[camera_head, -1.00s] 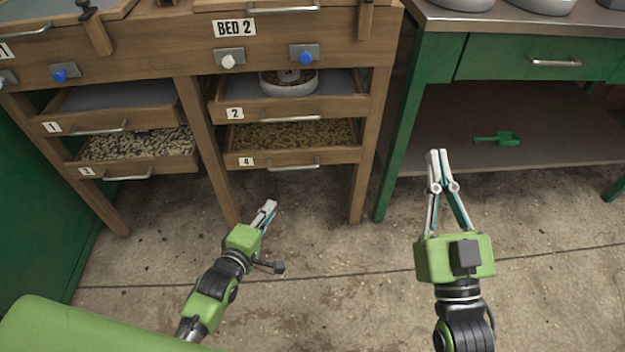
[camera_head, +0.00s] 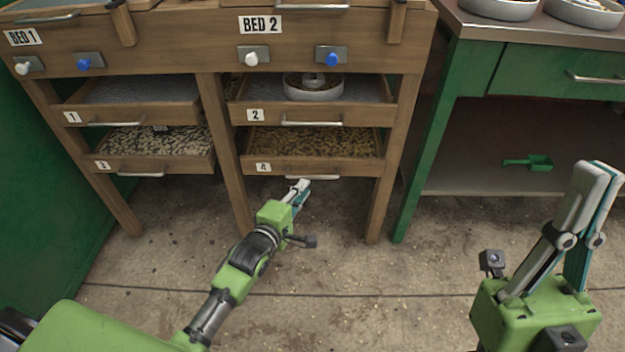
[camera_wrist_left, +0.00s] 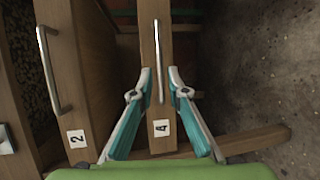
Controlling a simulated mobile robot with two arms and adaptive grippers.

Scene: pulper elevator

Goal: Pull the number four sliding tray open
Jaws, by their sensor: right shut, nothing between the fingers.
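The number four tray (camera_head: 340,166) is a wooden tray of brownish beans at the lower right of the bed frame, below tray 2. Its metal bar handle (camera_head: 312,177) is on its front, and the "4" label (camera_head: 263,167) is at the left end. In the left wrist view the handle (camera_wrist_left: 158,62) runs between the spread fingertips of my left gripper (camera_wrist_left: 162,72). That gripper (camera_head: 301,187) is open just in front of and below the tray in the head view; contact cannot be told. My right gripper (camera_head: 598,172) is shut and empty at the right, away from the trays.
Tray 2 (camera_head: 270,115) holds a round dish above tray 4. Trays 1 (camera_head: 150,115) and 3 (camera_head: 150,163) are to the left. Wooden legs (camera_head: 384,190) flank tray 4. A green bench (camera_head: 450,100) with a green scoop (camera_head: 530,162) stands right. The floor in front is clear.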

